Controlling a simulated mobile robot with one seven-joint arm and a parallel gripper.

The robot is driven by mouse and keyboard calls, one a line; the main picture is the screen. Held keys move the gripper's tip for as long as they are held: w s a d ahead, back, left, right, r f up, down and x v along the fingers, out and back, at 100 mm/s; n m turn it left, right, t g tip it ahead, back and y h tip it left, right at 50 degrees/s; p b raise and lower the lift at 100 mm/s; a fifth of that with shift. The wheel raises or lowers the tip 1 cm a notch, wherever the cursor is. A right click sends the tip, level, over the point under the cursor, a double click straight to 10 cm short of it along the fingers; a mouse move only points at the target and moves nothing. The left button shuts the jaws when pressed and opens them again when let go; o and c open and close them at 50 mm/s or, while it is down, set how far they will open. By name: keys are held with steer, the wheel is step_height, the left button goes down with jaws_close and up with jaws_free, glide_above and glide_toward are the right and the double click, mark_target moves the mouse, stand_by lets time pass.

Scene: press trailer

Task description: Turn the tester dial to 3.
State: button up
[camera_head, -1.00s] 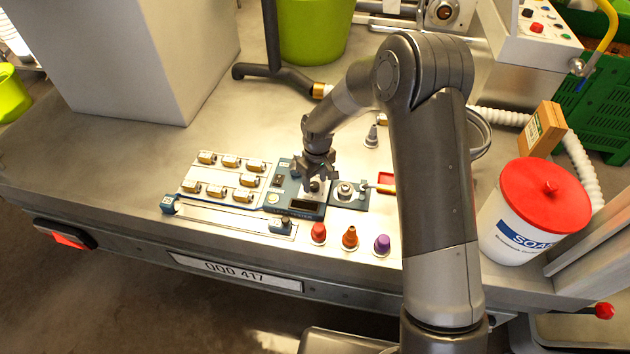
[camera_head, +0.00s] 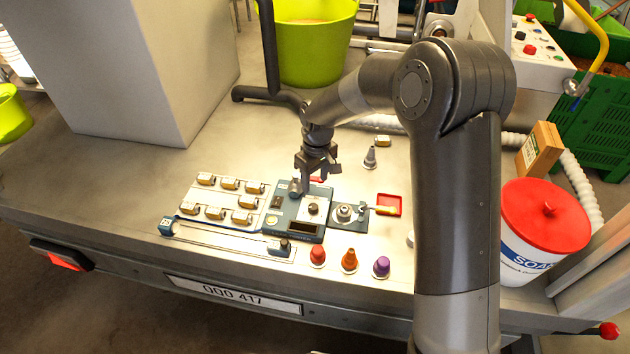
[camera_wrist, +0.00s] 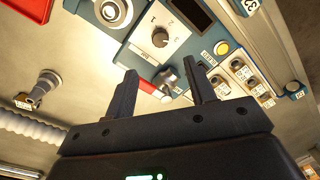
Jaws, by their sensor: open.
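The blue tester box (camera_head: 282,222) lies on the metal bench with a dark display at its front. Its dial is a black knob (camera_head: 313,208) on a white plate; the knob also shows in the wrist view (camera_wrist: 160,38), with numerals 1 and 2 legible beside it. I cannot tell which number the knob points to. My gripper (camera_head: 312,182) is above the rear of the tester, behind the dial. In the wrist view my gripper (camera_wrist: 160,70) has its fingers spread and empty, apart from the dial. A grey knob or post (camera_wrist: 168,82) shows between the fingers.
Several small metal-topped blocks (camera_head: 229,184) sit left of the tester. A round socket plate (camera_head: 345,214) and red tray (camera_head: 389,205) are to its right. The soap bucket (camera_head: 543,225) is far right.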

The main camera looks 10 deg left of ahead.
mark_target(313, 207)
steer(key=shift+n, duration=0.6)
steer(key=f, duration=1.1)
steer(key=shift+s+a, duration=0.25)
steer(key=c, duration=1)
steer(key=shift+o, duration=0.2)
steer(key=shift+n, duration=0.3)
